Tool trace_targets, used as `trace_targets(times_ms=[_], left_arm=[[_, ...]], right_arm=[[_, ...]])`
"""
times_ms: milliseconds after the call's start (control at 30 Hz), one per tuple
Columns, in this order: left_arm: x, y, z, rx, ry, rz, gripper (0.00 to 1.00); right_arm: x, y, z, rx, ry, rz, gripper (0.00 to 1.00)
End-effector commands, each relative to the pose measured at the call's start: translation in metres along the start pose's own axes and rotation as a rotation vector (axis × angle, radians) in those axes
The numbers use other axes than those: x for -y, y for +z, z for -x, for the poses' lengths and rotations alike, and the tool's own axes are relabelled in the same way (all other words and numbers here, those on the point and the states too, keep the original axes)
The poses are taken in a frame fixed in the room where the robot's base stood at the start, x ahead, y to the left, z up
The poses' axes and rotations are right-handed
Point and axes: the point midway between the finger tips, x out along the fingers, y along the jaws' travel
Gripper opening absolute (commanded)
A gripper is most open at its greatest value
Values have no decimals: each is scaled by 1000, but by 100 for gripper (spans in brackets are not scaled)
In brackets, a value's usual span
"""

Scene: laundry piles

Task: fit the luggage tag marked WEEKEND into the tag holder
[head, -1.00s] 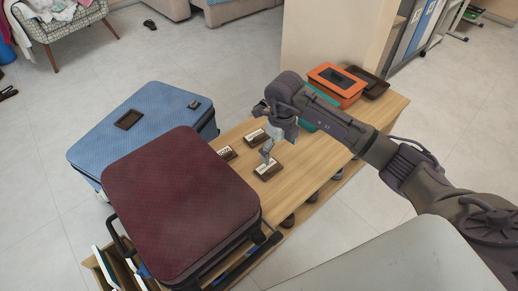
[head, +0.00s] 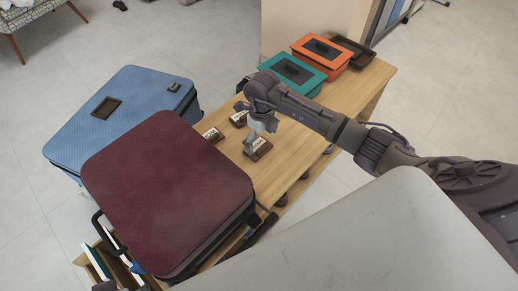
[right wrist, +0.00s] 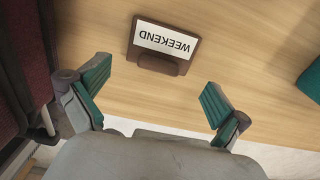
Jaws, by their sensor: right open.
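The WEEKEND tag is a brown plate with a white label and a tab (right wrist: 165,42), lettering upside down in the right wrist view. It lies flat on the wooden table and appears to be the front tag (head: 262,153) in the head view. A small brown frame on the blue suitcase (head: 107,107) looks like the tag holder. My right gripper (right wrist: 157,100) is open and empty, its teal-padded fingers apart, the tag ahead of them and untouched in that view. In the head view the right gripper (head: 251,142) hangs over the tag, partly covering it. My left gripper is out of view.
Two similar tags lie farther back on the table (head: 212,135) (head: 240,118). A dark red suitcase (head: 168,190) stands left of the tags, beside the blue one (head: 140,90). Teal (head: 292,74) and orange (head: 322,54) boxes and a dark tray (head: 352,52) occupy the table's far end.

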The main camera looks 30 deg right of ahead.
Motion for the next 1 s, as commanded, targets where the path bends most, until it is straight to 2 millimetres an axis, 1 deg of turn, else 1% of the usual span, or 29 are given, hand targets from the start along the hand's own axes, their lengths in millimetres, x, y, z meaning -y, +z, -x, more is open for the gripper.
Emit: trace_targets(times_ms=[33, 200, 300, 467, 500, 767, 900, 1000], left_arm=[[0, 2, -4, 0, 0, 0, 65], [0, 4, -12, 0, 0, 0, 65], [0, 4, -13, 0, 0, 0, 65], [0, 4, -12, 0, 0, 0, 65], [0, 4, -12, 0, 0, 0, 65], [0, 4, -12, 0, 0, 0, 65], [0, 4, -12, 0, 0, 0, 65], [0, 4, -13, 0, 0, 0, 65]], right_arm=[[-1, -1, -10, -2, 2, -1, 100], [-2, -1, -37, -3, 3, 0, 100], [-1, 0, -43, 0, 0, -1, 100], [0, 0, -42, 0, 0, 0, 100], [0, 0, -42, 0, 0, 0, 98], [-1, 0, -42, -1, 0, 0, 55], [-1, -1, -43, -3, -1, 0, 32], [-1, -2, -44, -5, 0, 0, 30]])
